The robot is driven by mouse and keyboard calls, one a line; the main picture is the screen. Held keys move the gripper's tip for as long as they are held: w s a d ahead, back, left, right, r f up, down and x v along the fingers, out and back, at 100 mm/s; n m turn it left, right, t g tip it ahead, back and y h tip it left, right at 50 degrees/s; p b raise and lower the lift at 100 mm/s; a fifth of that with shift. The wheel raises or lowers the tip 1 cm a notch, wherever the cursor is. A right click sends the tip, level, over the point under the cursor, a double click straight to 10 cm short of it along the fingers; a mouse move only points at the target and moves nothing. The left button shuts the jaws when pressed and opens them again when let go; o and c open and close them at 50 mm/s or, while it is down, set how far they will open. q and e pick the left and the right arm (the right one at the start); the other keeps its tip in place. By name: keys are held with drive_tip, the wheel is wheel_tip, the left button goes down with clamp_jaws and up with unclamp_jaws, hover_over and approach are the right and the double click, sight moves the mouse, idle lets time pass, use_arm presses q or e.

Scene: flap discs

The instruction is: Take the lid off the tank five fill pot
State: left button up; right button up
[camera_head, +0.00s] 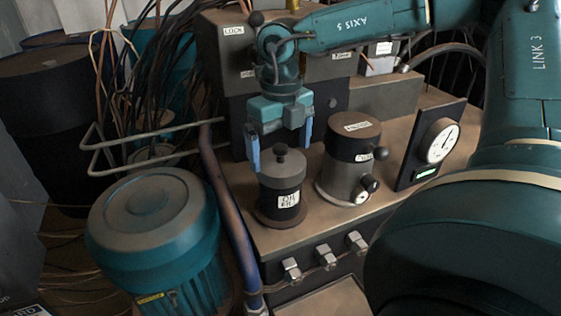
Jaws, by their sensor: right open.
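A small dark pot (279,199) with a white label stands on the brown bench top. The label text is too small to read surely. Its grey lid (281,164) is on, with a black knob (280,149) at the centre. My right gripper (281,148) points down over this pot, open, its two blue fingers apart on either side of the knob. Whether a finger touches the lid I cannot tell. A second, metal pot (345,182) with a dark labelled lid (352,137) stands to the right. My left gripper is out of view.
A dial gauge (440,140) on a black panel stands at the right of the bench. Several small valves (324,255) line the bench's front. A teal motor (155,220), a pipe (228,205) and a bent metal rail (95,150) are at left. Dark boxes stand behind.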

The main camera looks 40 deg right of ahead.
drive_tip(key=shift+f, duration=0.45)
drive_tip(key=shift+r, duration=0.1)
drive_tip(key=c, duration=0.8)
